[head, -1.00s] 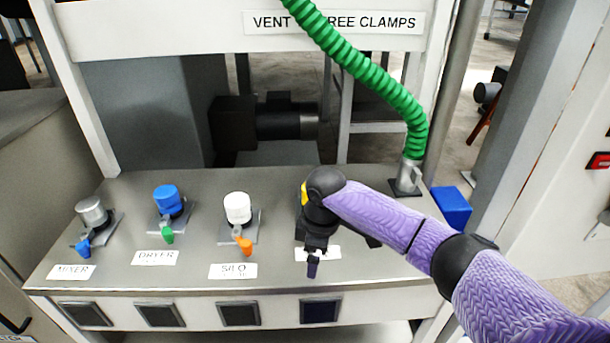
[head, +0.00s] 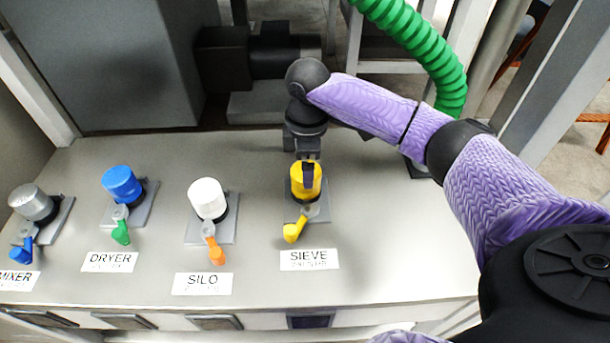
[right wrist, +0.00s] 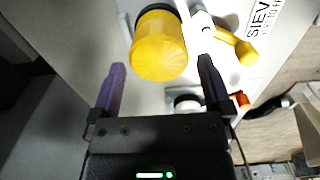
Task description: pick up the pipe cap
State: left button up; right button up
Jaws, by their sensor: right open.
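A yellow cap (head: 306,178) sits on its pipe stub at the SIEVE station on the grey bench top. A yellow lever (head: 296,229) sticks out in front of it. My right gripper (head: 308,164) is open, just behind and above the cap, and one dark finger overlaps the cap in the head view. In the right wrist view the yellow cap (right wrist: 160,46) lies ahead of the gap between the open fingers (right wrist: 161,70), with nothing held. Whether a finger touches it I cannot tell. My left gripper is not in view.
A white cap (head: 207,197) at SILO, a blue cap (head: 122,185) at DRYER and a grey cap (head: 33,202) at MIXER stand in a row to the left, each with a lever. A green hose (head: 420,50) hangs behind my right arm. The bench front is clear.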

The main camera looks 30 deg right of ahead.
notch_tip(320, 180, down, 5)
jog(key=shift+w+r+b, duration=0.1)
jog(key=shift+b, duration=1.05)
jog(key=shift+r, duration=0.1)
jog(key=c, duration=1)
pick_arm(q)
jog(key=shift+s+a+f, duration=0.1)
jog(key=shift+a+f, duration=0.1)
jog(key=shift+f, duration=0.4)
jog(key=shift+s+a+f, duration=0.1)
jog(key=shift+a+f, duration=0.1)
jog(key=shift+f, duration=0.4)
pick_arm(e)
jog(key=shift+r, duration=0.1)
jog(key=shift+c, duration=0.2)
notch_tip(320, 180, up, 9)
jog(key=p, duration=0.4)
jog(key=shift+r+p, duration=0.15)
jog(key=shift+p, duration=0.15)
jog(key=shift+r, duration=0.3)
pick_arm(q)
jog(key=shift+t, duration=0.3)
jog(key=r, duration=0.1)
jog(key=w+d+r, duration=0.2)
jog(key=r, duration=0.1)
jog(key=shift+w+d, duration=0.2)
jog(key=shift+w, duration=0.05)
pick_arm(e)
jog(key=shift+a, duration=0.1)
